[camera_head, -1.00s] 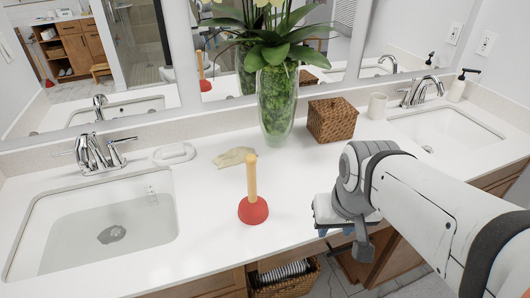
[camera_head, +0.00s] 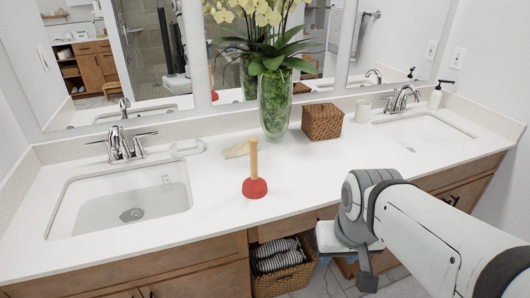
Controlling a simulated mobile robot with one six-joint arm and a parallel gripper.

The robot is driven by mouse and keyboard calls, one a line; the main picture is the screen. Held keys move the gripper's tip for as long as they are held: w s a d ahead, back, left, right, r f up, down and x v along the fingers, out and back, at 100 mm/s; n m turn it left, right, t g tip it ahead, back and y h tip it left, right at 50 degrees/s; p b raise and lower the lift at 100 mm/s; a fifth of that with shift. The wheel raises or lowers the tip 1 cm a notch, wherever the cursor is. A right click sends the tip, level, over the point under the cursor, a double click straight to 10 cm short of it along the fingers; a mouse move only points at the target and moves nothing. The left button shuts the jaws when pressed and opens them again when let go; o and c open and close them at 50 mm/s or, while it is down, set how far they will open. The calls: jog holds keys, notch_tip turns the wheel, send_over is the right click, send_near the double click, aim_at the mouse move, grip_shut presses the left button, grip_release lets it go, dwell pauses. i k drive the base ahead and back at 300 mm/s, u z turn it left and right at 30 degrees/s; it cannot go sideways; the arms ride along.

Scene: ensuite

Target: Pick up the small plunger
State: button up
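The small plunger (camera_head: 254,172) stands upright on the white countertop, with a red rubber cup at the bottom and a light wooden handle on top. My gripper (camera_head: 335,240) is at the end of my white and grey arm, to the right of the plunger and toward the counter's front edge. The gripper and plunger are clearly apart. The gripper's fingers are mostly hidden behind my wrist, so whether they are open or shut does not show.
A sink (camera_head: 122,203) lies left of the plunger and another sink (camera_head: 424,131) at the right. Behind stand a glass vase (camera_head: 275,103) with orchids, a wicker box (camera_head: 322,122) and a tan cloth (camera_head: 236,150). A basket (camera_head: 283,281) sits below the counter.

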aim_at(254, 187)
jog(key=u, duration=0.15)
jog(key=i, duration=0.85)
jog(key=z, duration=0.05)
